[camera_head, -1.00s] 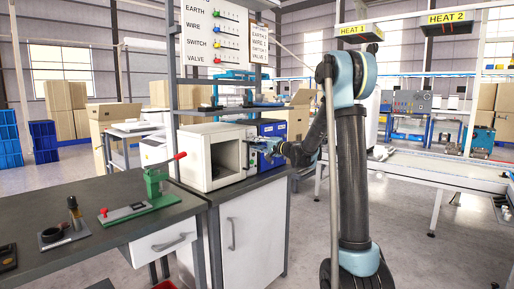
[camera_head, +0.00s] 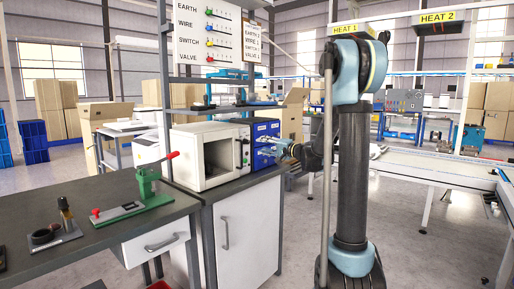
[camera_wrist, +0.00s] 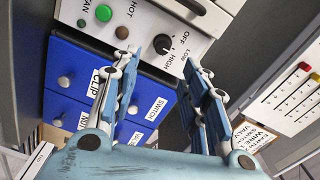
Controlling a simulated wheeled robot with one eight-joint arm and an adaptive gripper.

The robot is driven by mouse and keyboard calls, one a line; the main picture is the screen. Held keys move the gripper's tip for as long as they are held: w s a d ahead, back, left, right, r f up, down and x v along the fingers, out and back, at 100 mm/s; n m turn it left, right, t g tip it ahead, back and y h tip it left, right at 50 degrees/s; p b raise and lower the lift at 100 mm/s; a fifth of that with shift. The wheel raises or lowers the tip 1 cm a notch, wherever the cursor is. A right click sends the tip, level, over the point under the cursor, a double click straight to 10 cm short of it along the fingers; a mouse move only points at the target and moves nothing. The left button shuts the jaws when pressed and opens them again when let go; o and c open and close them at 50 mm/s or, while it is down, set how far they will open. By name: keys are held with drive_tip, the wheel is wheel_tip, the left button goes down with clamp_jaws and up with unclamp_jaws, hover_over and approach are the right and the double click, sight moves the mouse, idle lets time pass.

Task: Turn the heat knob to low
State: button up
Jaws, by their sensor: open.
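The heat knob (camera_wrist: 162,43) is a round black dial on the white front panel (camera_wrist: 140,22) of the oven, with the words OFF, LOW and HIGH beside it. Its pointer is too small to read surely. My gripper (camera_wrist: 163,66) is open and empty. In the wrist view its two fingers lie on either side below the knob, apart from it. In the head view the white oven (camera_head: 181,160) stands on the bench, and my gripper (camera_head: 277,146) is to the right of its control panel, in front of the blue drawers.
Blue labelled drawers (camera_wrist: 75,70) sit beside the control panel. A green button (camera_wrist: 103,13) and a brown light (camera_wrist: 122,33) are near the knob. A green lever press (camera_head: 146,187) stands on the dark bench (camera_head: 100,245). A shelf post (camera_head: 165,90) rises beside the oven.

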drive_tip(key=shift+v, duration=1.3)
drive_tip(key=s+d+f+n+g+h, duration=0.1)
drive_tip(key=s+f+n+g+h, duration=0.3)
drive_tip(key=s, duration=0.7)
drive_tip(key=s+d+f+g+h, duration=0.1)
drive_tip(key=s+f, duration=0.4)
drive_tip(key=s, duration=0.7)
drive_tip(key=s+d+f+g+h, duration=0.1)
drive_tip(key=s+d+f+h, duration=0.2)
drive_tip(key=s+d+f, duration=0.2)
drive_tip(key=s+d+f+g+h, duration=0.1)
drive_tip(key=s+d+f+h, duration=0.2)
drive_tip(key=s, duration=0.7)
drive_tip(key=s+d+f+g+h, duration=0.1)
drive_tip(key=s+d+f+h, duration=0.2)
drive_tip(key=s+d+f, duration=0.4)
drive_tip(key=shift+s+d+n+g, duration=0.4)
drive_tip(key=shift+s+d, duration=0.1)
drive_tip(key=shift+d, duration=0.3)
drive_tip(key=shift+w+f, duration=0.2)
drive_tip(key=shift+w, duration=0.2)
